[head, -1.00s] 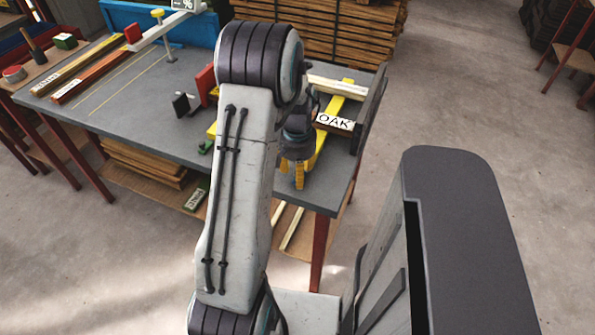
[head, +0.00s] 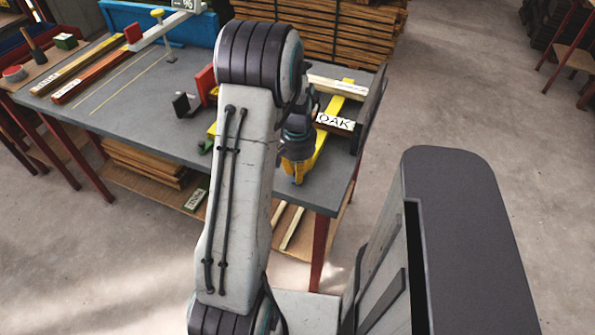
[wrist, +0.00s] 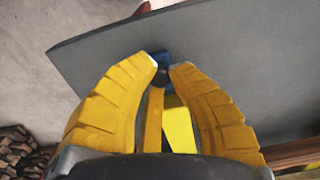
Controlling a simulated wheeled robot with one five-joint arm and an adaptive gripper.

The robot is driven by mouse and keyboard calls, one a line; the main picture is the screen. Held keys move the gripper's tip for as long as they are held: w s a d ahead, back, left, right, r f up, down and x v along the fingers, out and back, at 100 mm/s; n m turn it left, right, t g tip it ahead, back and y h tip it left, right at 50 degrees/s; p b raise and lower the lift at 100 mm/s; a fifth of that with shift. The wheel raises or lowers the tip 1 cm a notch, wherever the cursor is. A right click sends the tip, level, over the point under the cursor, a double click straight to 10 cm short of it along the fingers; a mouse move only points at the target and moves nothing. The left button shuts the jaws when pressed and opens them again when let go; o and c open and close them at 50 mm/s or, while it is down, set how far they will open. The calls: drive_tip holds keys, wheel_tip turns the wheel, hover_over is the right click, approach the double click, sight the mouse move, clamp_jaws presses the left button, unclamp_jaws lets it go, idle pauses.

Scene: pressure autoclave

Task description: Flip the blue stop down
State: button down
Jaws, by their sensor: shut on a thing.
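The blue stop (wrist: 160,56) shows as a small blue piece with a dark round part, at the end of a narrow yellow bar (wrist: 152,120) in the wrist view. My gripper (wrist: 168,67) has its two yellow fingertips on either side of it, shut on the stop. In the head view my gripper (head: 294,170) points down near the right front end of the grey bench, with a bit of blue (head: 297,179) at its tips. The fingers and my arm hide most of the stop and whatever lies behind it.
The grey bench (head: 130,95) has a board labelled OAK (head: 336,122) lying just behind my gripper, beside a dark upright plate (head: 371,108). A red block (head: 205,86) stands left of my arm. Boards (head: 85,76) lie at the far left.

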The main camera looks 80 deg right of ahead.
drive_tip(key=shift+a+f+b, duration=0.1)
drive_tip(key=shift+f+b, duration=0.25)
drive_tip(key=shift+b, duration=0.8)
drive_tip(key=shift+h+b, duration=0.4)
drive_tip(key=shift+b, duration=0.05)
drive_tip(key=shift+r, duration=0.15)
drive_tip(key=c, duration=1.1)
unclamp_jaws()
drive_tip(key=r, duration=1.2)
drive_tip(key=shift+a, duration=0.4)
